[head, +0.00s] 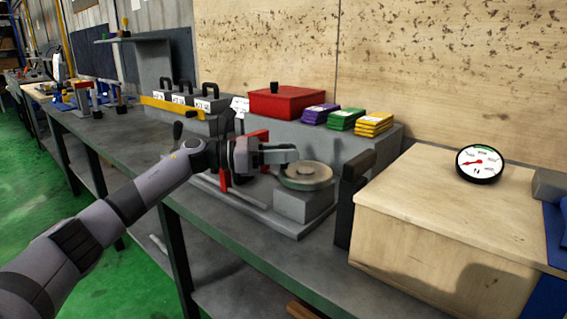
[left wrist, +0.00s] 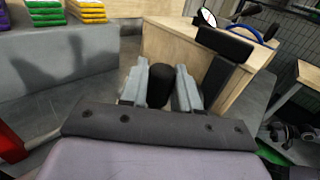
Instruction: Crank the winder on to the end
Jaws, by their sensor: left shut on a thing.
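The winder's round grey-green wheel (head: 306,174) lies flat on a grey block on the bench. My left gripper (head: 292,154) reaches over the wheel from the left. In the left wrist view, its two grey fingers (left wrist: 160,90) are shut on a black upright crank knob (left wrist: 160,86). The fingers hide the knob in the head view, and the wheel is hidden in the wrist view. My right gripper is in neither view.
A black post (head: 349,190) with a bar stands right of the wheel, beside a wooden box (head: 420,225) bearing a dial (head: 480,164) with a red needle. Behind are a red box (head: 287,102) and purple, green and yellow stacks (head: 346,119).

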